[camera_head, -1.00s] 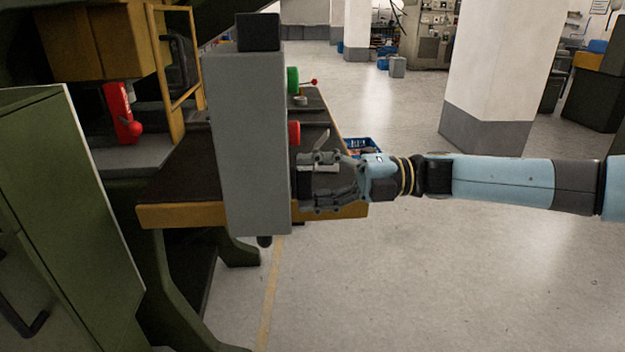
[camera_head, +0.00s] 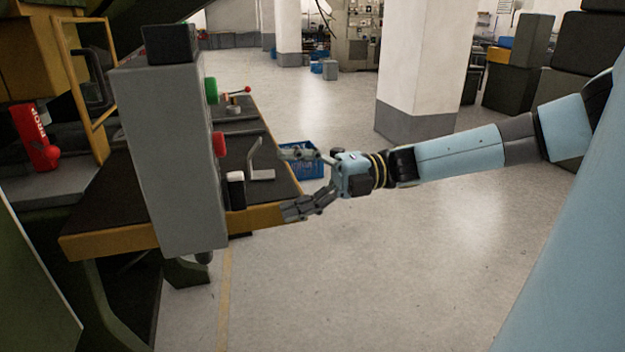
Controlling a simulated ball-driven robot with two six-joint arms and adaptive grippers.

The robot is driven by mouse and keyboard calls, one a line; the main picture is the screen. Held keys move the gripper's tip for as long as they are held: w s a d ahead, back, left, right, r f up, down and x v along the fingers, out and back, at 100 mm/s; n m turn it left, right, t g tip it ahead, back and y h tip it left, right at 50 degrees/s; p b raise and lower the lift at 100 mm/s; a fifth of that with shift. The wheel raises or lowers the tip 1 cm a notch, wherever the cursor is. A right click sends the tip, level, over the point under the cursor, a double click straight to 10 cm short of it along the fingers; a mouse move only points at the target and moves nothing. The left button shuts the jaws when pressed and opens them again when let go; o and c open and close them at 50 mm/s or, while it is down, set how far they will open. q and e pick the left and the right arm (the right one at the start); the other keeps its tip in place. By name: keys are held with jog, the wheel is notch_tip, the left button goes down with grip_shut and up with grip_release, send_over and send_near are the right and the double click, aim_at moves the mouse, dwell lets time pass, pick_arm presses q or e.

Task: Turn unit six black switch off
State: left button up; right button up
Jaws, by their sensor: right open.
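A grey control box (camera_head: 165,150) stands at the left, with its control side turned to the right. That side carries a green knob (camera_head: 211,90), a red knob (camera_head: 219,144) and, lowest, a dark switch-like part (camera_head: 237,196) with a pale top. I cannot read a unit number or tell the switch position. My right gripper (camera_head: 287,184) is open and empty, to the right of the dark part and apart from it. Its fingers point left toward the box. My left gripper is not in view.
An L-shaped metal handle (camera_head: 262,174) stands behind the dark part, near the yellow-edged bench (camera_head: 110,238). A blue crate (camera_head: 303,168) is on the floor behind my gripper. A pillar (camera_head: 425,70) stands farther back. The floor at centre right is clear.

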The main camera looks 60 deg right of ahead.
jog(key=shift+v, duration=2.35)
